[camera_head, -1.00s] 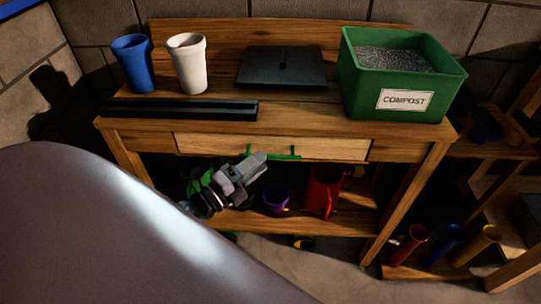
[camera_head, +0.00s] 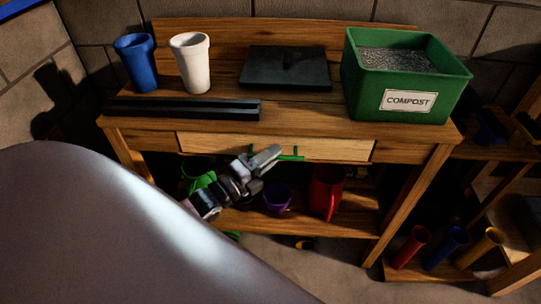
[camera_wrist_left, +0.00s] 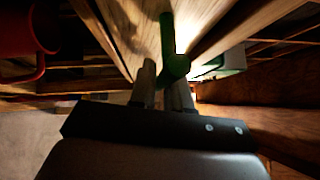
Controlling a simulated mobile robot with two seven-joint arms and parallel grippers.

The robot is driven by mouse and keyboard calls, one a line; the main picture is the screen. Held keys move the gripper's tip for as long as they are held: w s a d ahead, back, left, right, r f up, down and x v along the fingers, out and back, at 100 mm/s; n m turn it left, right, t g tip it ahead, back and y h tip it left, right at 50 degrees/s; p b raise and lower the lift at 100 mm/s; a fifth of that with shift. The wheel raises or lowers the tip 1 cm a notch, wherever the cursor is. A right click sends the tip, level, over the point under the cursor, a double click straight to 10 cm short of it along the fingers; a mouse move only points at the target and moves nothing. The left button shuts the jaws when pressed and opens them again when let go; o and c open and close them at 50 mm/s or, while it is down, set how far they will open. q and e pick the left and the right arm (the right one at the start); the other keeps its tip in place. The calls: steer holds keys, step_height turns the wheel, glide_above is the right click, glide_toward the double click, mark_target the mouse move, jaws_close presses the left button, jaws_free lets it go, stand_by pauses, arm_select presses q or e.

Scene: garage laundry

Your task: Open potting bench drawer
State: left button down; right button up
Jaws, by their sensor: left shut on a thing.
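The potting bench drawer (camera_head: 335,149) has a pale wooden front under the bench top. In the head view it looks flush with the frame or nearly so. Its green handle (camera_head: 291,157) is partly covered by my left gripper (camera_head: 268,158), which reaches it from the lower left. In the left wrist view the green handle (camera_wrist_left: 168,35) runs down between the fingers of my left gripper (camera_wrist_left: 163,86), which is shut on it. My right gripper is not in view.
The bench top (camera_head: 310,116) holds a blue cup (camera_head: 136,65), a white cup (camera_head: 190,65), a dark bar (camera_head: 185,109), a black tray (camera_head: 286,68) and a green compost bin (camera_head: 380,96). A red watering can (camera_head: 325,193) and purple pot (camera_head: 277,199) stand on the lower shelf.

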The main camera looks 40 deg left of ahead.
arm_select(q)
steer(key=shift+s, duration=0.1)
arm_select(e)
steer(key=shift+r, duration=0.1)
arm_select(q)
steer(key=s+d+p, duration=0.4)
steer(key=s+d, duration=0.2)
steer(key=s, duration=0.4)
steer(key=s+d+p, duration=0.4)
steer(key=s+d, duration=0.2)
steer(key=s, duration=0.4)
steer(key=shift+s+d, duration=0.15)
steer(key=shift+d, duration=0.1)
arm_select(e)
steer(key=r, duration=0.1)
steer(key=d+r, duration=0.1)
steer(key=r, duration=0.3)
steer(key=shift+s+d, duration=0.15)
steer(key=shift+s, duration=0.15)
arm_select(q)
steer(key=c, duration=1.2)
jaws_free()
steer(key=b+v, duration=0.1)
steer(key=v, duration=0.6)
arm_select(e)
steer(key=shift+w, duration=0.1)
